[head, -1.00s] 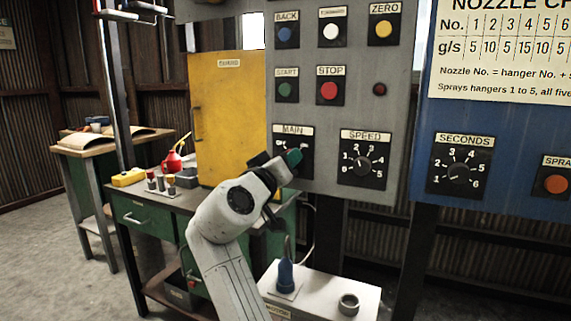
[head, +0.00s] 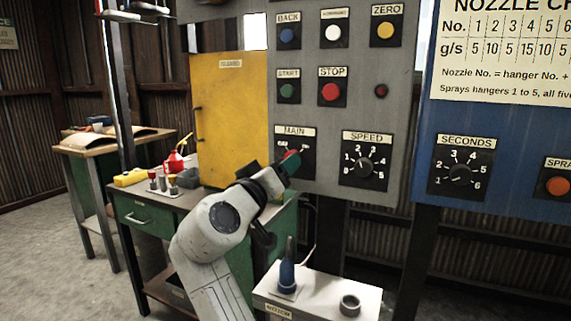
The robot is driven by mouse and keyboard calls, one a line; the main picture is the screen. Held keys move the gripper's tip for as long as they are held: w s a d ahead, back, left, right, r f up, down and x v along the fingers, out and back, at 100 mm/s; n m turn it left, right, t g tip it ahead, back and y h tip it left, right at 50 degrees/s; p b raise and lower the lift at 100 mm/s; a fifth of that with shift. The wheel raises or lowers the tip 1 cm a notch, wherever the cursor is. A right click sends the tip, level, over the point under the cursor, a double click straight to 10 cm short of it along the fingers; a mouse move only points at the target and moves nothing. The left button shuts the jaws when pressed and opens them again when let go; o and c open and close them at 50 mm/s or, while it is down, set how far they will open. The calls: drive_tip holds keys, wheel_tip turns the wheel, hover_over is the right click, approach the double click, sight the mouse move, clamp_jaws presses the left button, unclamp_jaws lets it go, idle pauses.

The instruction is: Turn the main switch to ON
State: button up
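The main switch (head: 307,170) is a dark plate under the MAIN label on the grey control panel (head: 335,115), left of the SPEED dial. My gripper (head: 291,161) is at the switch from the lower left and covers most of it. A small red part and a green part show at the gripper's tip; I cannot tell which belong to the switch. The knob's position and the contact are hidden. The finger gap is too small to see.
The SPEED dial (head: 365,167) is close on the right. START (head: 288,90) and STOP (head: 331,92) buttons sit above. A yellow guard cabinet (head: 225,110) stands behind on the left. A white box (head: 318,297) with a blue nozzle (head: 287,275) is below.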

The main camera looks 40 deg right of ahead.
drive_tip(key=v, duration=0.6)
drive_tip(key=shift+a, duration=0.3)
drive_tip(key=shift+s+f, duration=0.1)
drive_tip(key=shift+s, duration=0.05)
drive_tip(key=s+d+f+n+y, duration=0.1)
drive_tip(key=s+f+n+y, duration=0.15)
drive_tip(key=f, duration=0.75)
drive_tip(key=s+d+f+n+y, duration=0.1)
drive_tip(key=s+d+f+y, duration=0.15)
drive_tip(key=f, duration=0.75)
drive_tip(key=s+a+f+n+g+y, duration=0.1)
drive_tip(key=s+a+f+y, duration=0.1)
drive_tip(key=s+f+y, duration=0.5)
drive_tip(key=s+a+f+n+g, duration=0.15)
drive_tip(key=s+f, duration=0.25)
drive_tip(key=f, duration=0.8)
drive_tip(key=s+a+f+g+y, duration=0.1)
drive_tip(key=s+a+f+y, duration=0.25)
drive_tip(key=s, duration=0.35)
drive_tip(key=s+a+f+g+y, duration=0.2)
drive_tip(key=s+a+f, duration=0.15)
drive_tip(key=s, duration=0.45)
wheel_tip(320, 180, up, 18)
drive_tip(key=n+p, duration=0.1)
drive_tip(key=p, duration=1.8)
drive_tip(key=shift+a, duration=0.25)
